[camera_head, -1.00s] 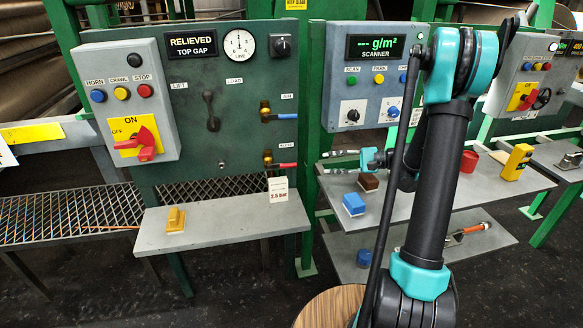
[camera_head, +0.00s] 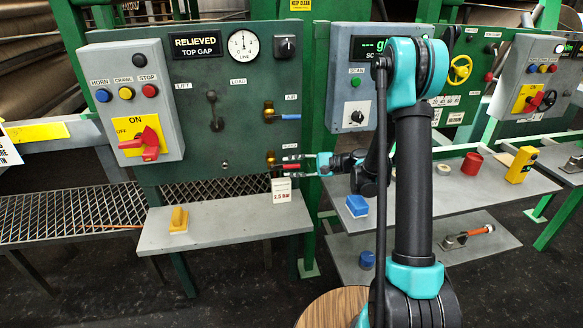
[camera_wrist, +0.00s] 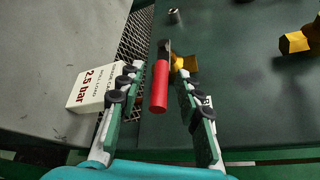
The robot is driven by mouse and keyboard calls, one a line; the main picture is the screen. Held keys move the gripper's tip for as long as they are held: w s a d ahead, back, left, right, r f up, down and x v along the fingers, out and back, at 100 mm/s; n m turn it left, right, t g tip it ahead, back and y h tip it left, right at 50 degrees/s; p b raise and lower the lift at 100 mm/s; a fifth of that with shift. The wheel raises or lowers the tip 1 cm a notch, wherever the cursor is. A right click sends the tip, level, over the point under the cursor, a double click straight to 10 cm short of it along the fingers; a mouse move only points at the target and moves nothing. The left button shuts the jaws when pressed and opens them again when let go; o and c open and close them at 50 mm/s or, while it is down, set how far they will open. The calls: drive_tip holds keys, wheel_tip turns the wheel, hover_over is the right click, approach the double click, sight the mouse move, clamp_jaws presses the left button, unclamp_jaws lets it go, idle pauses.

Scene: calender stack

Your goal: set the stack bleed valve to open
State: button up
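The stack bleed valve is the lower valve on the green panel, with a brass body (camera_head: 271,159) and a red lever. In the head view the lever lies roughly level, pointing right, partly covered by my gripper (camera_head: 291,165). In the wrist view the red lever (camera_wrist: 159,88) lies between the two fingers of my gripper (camera_wrist: 156,76), with the brass body (camera_wrist: 183,63) beyond. The fingers are open, one on each side of the lever, with gaps visible. No grip on it shows.
A white "2.5 bar" card (camera_head: 282,190) stands just below the valve; it also shows in the wrist view (camera_wrist: 97,88). A blue-handled valve (camera_head: 288,117) sits above. The grey shelf (camera_head: 235,222) below carries a yellow block (camera_head: 179,219).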

sight(286, 166)
drive_tip(key=shift+a, duration=0.1)
clamp_jaws()
idle(0.3)
drive_tip(key=shift+s+r+h, duration=0.1)
drive_tip(key=shift+r+h, duration=0.1)
drive_tip(key=shift+h, duration=0.3)
drive_tip(key=r+h, duration=0.1)
drive_tip(key=r+n+h, duration=0.1)
drive_tip(key=h, duration=0.1)
drive_tip(key=shift+s+a, duration=0.15)
drive_tip(key=shift+a, duration=0.1)
drive_tip(key=shift+s+a+r+n+t+h, duration=0.15)
drive_tip(key=shift+a+r+n+h, duration=0.3)
drive_tip(key=shift+h, duration=0.6)
drive_tip(key=shift+a+r+n+t+h, duration=0.2)
drive_tip(key=shift+r+h, duration=0.35)
drive_tip(key=shift+h, duration=0.5)
unclamp_jaws()
